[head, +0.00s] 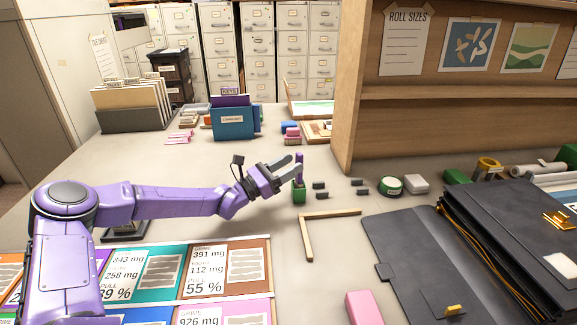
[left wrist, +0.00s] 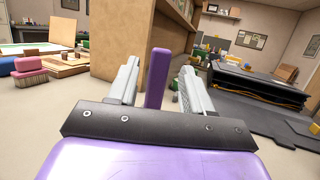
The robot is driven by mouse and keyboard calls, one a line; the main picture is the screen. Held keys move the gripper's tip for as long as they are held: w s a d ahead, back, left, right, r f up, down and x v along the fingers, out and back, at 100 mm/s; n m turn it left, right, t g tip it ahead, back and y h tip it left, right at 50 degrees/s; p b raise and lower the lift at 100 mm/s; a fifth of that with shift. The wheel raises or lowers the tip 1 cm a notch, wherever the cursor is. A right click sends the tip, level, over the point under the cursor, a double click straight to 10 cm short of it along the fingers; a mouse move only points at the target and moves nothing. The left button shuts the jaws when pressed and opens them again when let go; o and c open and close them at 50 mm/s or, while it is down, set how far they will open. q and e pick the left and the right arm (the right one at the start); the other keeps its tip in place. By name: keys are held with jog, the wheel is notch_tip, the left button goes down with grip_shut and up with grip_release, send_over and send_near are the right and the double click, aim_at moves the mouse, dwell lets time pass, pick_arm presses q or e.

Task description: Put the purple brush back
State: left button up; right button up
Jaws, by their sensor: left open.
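The purple brush (head: 300,165) stands upright with its lower end at a small green holder (head: 299,192) on the table. I cannot tell how deep it sits in it. My left gripper (head: 287,168) is open, its fingers level and pointing at the brush from the left. In the left wrist view the purple brush (left wrist: 157,78) rises between the two spread fingers of my left gripper (left wrist: 157,85), with a gap on each side. Its lower part is hidden behind the gripper body. My right gripper is not in view.
Several small dark blocks (head: 320,190) lie right of the holder, near a green tape roll (head: 389,185). An L-shaped wooden piece (head: 308,238) lies in front. A black briefcase (head: 509,237) fills the right. A wooden partition (head: 347,90) stands behind. Bare table lies left of the holder.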

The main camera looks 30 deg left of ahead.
pick_arm(q)
jog(key=v, duration=0.7)
jog(key=shift+s, duration=0.2)
dwell(1.0)
